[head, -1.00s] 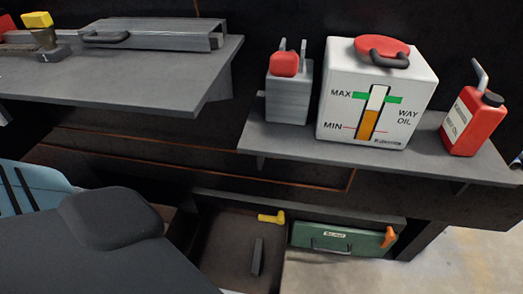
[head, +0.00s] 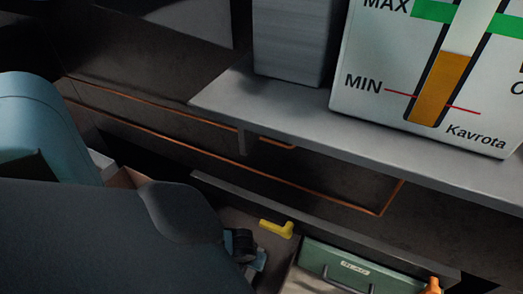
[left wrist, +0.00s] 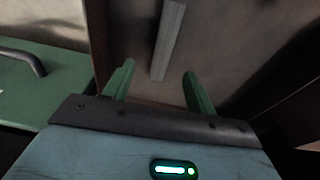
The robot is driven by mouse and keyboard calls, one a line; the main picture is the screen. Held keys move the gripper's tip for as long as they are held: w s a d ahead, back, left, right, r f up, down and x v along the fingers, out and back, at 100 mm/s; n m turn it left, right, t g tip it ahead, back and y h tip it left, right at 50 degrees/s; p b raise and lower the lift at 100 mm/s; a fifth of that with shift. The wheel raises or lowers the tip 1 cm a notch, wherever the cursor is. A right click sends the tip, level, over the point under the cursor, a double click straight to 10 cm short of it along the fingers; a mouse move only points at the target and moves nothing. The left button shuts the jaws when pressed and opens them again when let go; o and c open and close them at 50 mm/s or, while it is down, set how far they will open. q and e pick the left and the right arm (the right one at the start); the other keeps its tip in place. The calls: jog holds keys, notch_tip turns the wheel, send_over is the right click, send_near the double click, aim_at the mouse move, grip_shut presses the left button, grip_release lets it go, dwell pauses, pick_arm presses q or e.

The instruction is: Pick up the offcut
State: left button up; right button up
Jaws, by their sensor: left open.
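The offcut looks to be the plain grey bar (left wrist: 168,40) lying in the open bay, seen in the left wrist view. In the head view now it is hidden behind my arm. My left gripper (left wrist: 158,84) is open, its two green fingers apart with nothing between them. The bar's near end lies just beyond and between the fingertips in the picture; I cannot tell the height gap. My right gripper is in neither view.
A yellow elbow-shaped piece (head: 277,229) sits at the bay's back edge. A green drawer front with a handle (head: 352,268) is to its right, with an orange piece (head: 432,286) beside it. Above, a grey shelf (head: 290,115) carries a white way oil box (head: 400,80) and a grey container (head: 293,40).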

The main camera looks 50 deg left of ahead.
aim_at(252, 271)
pick_arm(q)
jog(key=f, duration=0.1)
jog(key=f+b, duration=0.1)
jog(key=f, duration=0.1)
jog(key=shift+w+a+f+b, duration=0.15)
jog(key=shift+w+a+b, duration=0.2)
jog(key=shift+b, duration=0.05)
jog(key=shift+w+a+f+b, duration=0.15)
jog(key=shift+f+b, duration=0.65)
jog(key=shift+f, duration=0.5)
jog(key=shift+f+b, duration=0.45)
jog(key=shift+f, duration=0.05)
jog(key=f, duration=0.1)
jog(key=f+b, duration=0.2)
jog(key=shift+w+a, duration=0.25)
jog(key=shift+f+b, duration=0.4)
jog(key=shift+b, duration=0.1)
jog(key=shift+w+f, duration=0.1)
grip_shut()
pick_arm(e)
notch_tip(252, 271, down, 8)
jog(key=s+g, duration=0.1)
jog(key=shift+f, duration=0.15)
